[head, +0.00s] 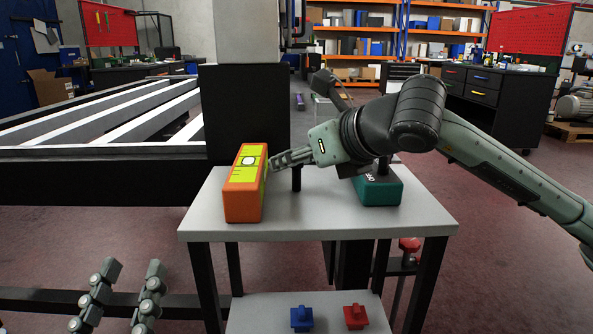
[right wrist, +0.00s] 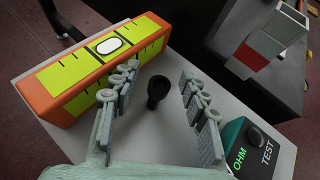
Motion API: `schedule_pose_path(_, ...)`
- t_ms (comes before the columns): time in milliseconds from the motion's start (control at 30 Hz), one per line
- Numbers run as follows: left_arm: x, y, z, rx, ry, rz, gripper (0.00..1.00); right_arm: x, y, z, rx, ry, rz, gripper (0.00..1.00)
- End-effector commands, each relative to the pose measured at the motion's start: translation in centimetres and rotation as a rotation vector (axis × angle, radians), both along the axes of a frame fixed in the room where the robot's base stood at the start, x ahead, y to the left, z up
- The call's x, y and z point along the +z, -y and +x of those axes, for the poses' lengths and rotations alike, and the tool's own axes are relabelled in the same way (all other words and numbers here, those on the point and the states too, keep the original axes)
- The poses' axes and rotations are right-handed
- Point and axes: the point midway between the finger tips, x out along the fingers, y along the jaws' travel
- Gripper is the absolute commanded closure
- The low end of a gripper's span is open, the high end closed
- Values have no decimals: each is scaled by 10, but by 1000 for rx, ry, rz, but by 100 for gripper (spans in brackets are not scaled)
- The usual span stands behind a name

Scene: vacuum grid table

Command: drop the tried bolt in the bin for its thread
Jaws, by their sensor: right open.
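A dark, upright part (right wrist: 157,90) with a round, hollow-looking top stands on the grey table (head: 330,222); it could be the bolt, but I see no thread on it. In the head view its dark shaft (head: 297,179) shows below my right gripper (head: 283,159). The right gripper also shows in the right wrist view (right wrist: 158,76), open, its fingers on either side of the dark part with gaps visible. My left gripper (head: 132,269) is open and empty at the lower left, away from the table. I cannot identify a thread bin.
An orange and yellow block (head: 243,190) stands close left of the right gripper. A teal OHM TEST box (head: 378,191) stands to the right, partly behind my arm. A blue part (head: 302,318) and a red part (head: 355,316) are on the lower shelf. The tabletop's front is clear.

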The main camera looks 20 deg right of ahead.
Motion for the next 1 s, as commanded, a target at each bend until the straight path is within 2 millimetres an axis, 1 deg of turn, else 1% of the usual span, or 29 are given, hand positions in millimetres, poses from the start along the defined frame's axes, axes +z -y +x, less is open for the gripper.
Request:
schedule_pose_path(167, 0, 0, 0, 0, 0, 0, 61, 0, 0, 0, 0, 0, 0, 55)
schedule_pose_path(500, 0, 0, 0, 0, 0, 0, 61, 0, 0, 0, 0, -1, 0, 98)
schedule_pose_path(533, 0, 0, 0, 0, 0, 0, 61, 0, 0, 0, 1, -1, 0, 100)
schedule_pose_path(867, 0, 0, 0, 0, -1, 0, 61, 1, 0, 0, 0, 1, 0, 100)
schedule_pose_path(1000, 0, 0, 0, 0, -6, 2, 61, 8, 0, 0, 0, 1, 1, 100)
